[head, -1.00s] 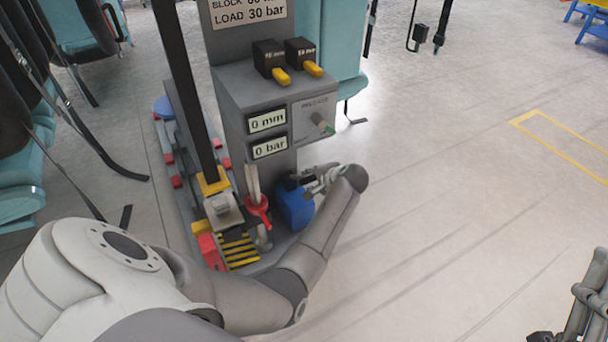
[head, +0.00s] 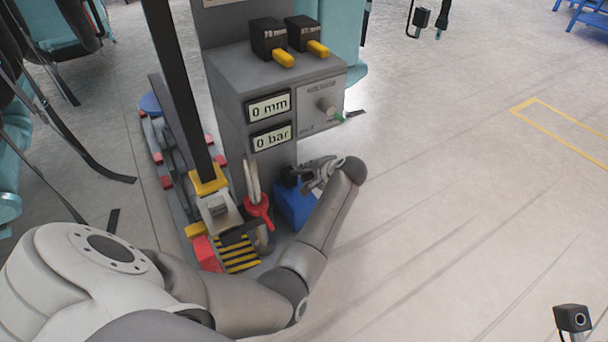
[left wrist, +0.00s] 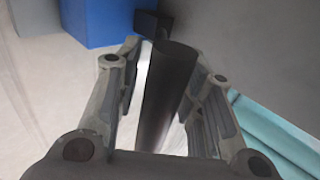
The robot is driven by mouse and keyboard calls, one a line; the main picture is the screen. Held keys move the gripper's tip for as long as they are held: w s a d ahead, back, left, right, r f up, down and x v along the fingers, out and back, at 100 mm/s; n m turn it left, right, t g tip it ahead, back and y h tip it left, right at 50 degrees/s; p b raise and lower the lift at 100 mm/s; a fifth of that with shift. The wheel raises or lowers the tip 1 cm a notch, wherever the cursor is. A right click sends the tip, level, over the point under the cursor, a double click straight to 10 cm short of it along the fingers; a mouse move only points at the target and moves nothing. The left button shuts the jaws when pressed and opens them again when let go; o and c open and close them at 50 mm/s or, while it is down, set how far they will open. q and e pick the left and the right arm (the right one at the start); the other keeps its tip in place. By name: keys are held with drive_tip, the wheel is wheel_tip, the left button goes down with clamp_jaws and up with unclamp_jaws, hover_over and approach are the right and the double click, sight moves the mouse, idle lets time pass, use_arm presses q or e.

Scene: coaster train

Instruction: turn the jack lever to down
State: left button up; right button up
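The jack stand (head: 240,95) is a grey column unit with displays reading 0 mm and 0 bar. My left gripper (head: 318,172) is low at its right side, beside a blue box (head: 293,205). In the left wrist view a dark round bar (left wrist: 168,95) lies between the spread fingers of my left gripper (left wrist: 165,90), with light gaps beside it. I cannot tell for sure that this bar is the jack lever. A red handle (head: 258,208) and a dark flat bar (head: 240,233) are at the jack's foot. My right gripper is out of view.
A knob with a green tip (head: 328,107) and two yellow-tipped switches (head: 284,58) are on the jack unit. Teal seats (head: 8,165) with hanging straps stand at the left.

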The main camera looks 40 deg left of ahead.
use_arm(q)
drive_tip(key=shift+w+a+f, duration=0.1)
drive_tip(key=shift+a+f, duration=0.1)
drive_tip(key=shift+f, duration=0.05)
clamp_jaws()
idle(0.3)
